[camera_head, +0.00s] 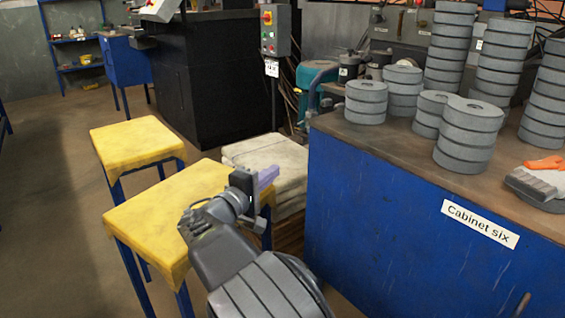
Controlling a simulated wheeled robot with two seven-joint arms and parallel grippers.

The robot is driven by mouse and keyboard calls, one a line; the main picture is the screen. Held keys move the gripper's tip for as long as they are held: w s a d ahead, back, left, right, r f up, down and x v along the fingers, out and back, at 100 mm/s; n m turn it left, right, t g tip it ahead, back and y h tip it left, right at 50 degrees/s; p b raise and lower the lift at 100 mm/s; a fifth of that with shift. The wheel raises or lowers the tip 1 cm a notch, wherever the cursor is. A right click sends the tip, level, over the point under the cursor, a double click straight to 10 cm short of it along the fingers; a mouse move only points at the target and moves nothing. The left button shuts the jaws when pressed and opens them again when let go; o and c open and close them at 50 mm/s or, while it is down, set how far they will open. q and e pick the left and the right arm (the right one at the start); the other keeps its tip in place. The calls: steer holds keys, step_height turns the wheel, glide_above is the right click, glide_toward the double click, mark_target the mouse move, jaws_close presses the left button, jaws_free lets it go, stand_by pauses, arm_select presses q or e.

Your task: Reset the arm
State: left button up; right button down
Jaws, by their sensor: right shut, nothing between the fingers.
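My right arm rises from the bottom of the head view, with its right gripper (266,177) over the right edge of the nearer yellow-topped stool. The gripper's purple fingers are shut with nothing between them, and they point to the right. The gripper is to the left of the blue cabinet and apart from it. My left gripper does not show.
A blue cabinet (400,215) labelled "Cabinet six" bears several stacks of grey flap discs (466,140). A brush with an orange handle (545,163) lies at its right. Two yellow-topped stools (135,138) and pale stacked sacks (285,158) stand left.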

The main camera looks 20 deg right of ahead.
steer(key=shift+s+a, duration=0.3)
steer(key=shift+a, duration=0.1)
